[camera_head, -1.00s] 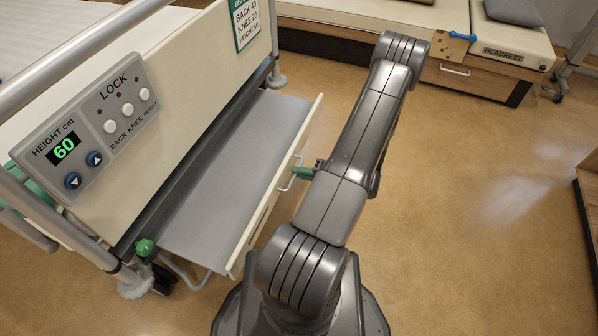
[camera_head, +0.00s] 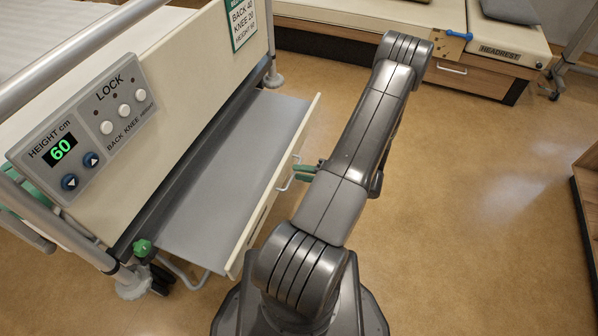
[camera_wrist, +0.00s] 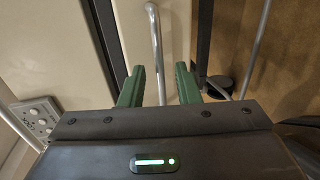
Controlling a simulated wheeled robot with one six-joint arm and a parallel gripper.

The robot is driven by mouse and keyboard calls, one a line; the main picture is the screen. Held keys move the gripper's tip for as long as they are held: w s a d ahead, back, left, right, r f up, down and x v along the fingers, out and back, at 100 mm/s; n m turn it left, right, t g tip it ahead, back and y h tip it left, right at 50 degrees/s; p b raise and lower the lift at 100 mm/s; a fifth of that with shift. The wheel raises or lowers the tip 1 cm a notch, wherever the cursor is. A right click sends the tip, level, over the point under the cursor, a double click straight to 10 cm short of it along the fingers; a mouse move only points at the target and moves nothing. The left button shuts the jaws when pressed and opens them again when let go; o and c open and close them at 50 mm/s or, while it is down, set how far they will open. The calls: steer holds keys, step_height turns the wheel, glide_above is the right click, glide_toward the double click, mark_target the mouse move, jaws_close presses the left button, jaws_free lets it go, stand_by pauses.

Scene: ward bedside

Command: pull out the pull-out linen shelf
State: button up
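The pull-out linen shelf (camera_head: 230,175) stands out from under the bed's end panel, its grey top bare. Its cream front board (camera_head: 255,228) carries a metal bar handle (camera_head: 285,185). In the wrist view the handle (camera_wrist: 155,40) runs between the two green fingers of my gripper (camera_wrist: 158,84), with a gap on either side. In the head view my gripper (camera_head: 304,173) is at the handle, its fingertips apart; my arm hides part of it.
The bed's control panel (camera_head: 85,135) reads 60, above the shelf at left. A green-knobbed part (camera_head: 142,248) is near the shelf's near corner. A bench marked HEADREST (camera_head: 500,52) stands at the back. A wooden unit (camera_head: 588,200) is at the right edge. Floor between is clear.

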steer(key=p+v, duration=0.1)
steer(key=v, duration=1.1)
steer(key=shift+d, duration=0.25)
steer(key=b+x, duration=0.1)
steer(key=x, duration=1.3)
steer(key=shift+a, duration=0.25)
steer(key=shift+s+r, duration=0.1)
